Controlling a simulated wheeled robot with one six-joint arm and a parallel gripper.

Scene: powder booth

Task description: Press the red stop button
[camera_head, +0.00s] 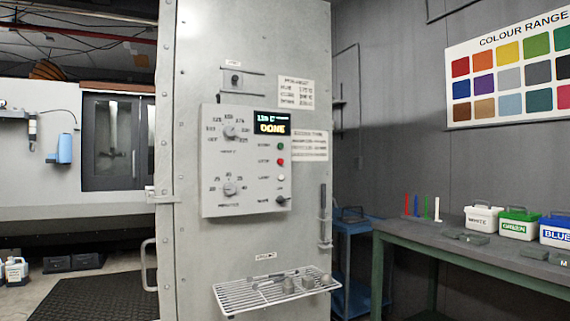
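The red stop button (280,162) is a small round knob on the light grey control box (245,162), which is fixed to the grey booth panel. It sits below a green button (281,146) and above a white one (281,178). The lettering to its left is small and looks like STOP. A small display (271,123) above the buttons reads DONE in yellow, with a blue-white line over it. Nothing covers the red button. My gripper is not in this view.
A wire shelf (240,297) with small items juts out below the box. A vertical handle (323,215) is on the panel's right. A workbench (470,250) at right carries white (482,220), green (518,225) and blue tubs. A black mat (100,290) lies at lower left.

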